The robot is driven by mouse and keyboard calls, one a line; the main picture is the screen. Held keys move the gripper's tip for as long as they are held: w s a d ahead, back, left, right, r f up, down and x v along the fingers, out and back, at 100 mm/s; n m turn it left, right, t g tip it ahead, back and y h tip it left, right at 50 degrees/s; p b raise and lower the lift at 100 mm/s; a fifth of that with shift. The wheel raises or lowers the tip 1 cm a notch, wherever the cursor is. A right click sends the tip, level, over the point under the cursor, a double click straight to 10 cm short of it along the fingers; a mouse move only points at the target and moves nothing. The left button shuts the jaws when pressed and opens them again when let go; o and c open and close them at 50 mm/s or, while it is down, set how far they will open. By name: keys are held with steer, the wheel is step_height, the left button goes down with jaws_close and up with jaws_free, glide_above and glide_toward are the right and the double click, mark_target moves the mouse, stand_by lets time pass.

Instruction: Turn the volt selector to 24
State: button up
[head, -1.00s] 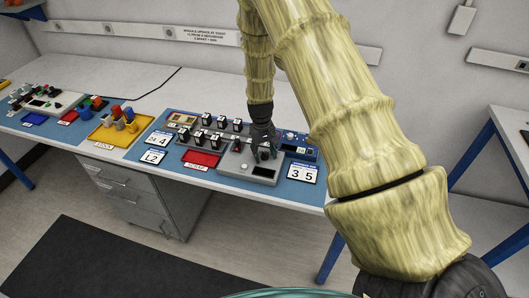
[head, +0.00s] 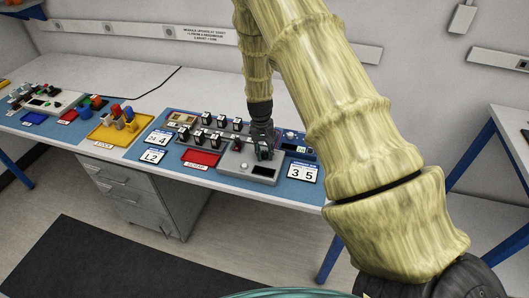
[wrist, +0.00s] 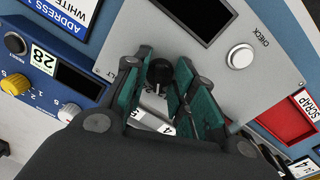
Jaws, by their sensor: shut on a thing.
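The grey tester panel (wrist: 235,60) fills the upper right of the wrist view, with a partly hidden label ending in "LT". A round black knob, which I take as the volt selector (wrist: 160,72), stands on it between my fingertips. My gripper (wrist: 158,76) is shut on this knob, its teal pads on both sides. The selector's setting cannot be read. In the head view my gripper (head: 263,152) is at the back right of the tester (head: 248,172).
A CHECK button (wrist: 240,56) and dark display are on the panel. A blue unit (wrist: 60,70) with a yellow knob (wrist: 15,84) and "28" label is close at the left. A red SCRAP tray (head: 202,158), a rack of black modules and number cards stand around the tester.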

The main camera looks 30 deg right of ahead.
mark_target(263, 153)
steer(key=m, duration=0.5)
steer(key=shift+m, duration=0.4)
stand_by(0.4)
steer(key=o, duration=1.1)
steer(key=shift+c, duration=0.2)
steer(key=shift+r, duration=0.15)
step_height(263, 153, up, 12)
steer(key=shift+w+a, duration=0.15)
steer(key=shift+w, duration=0.25)
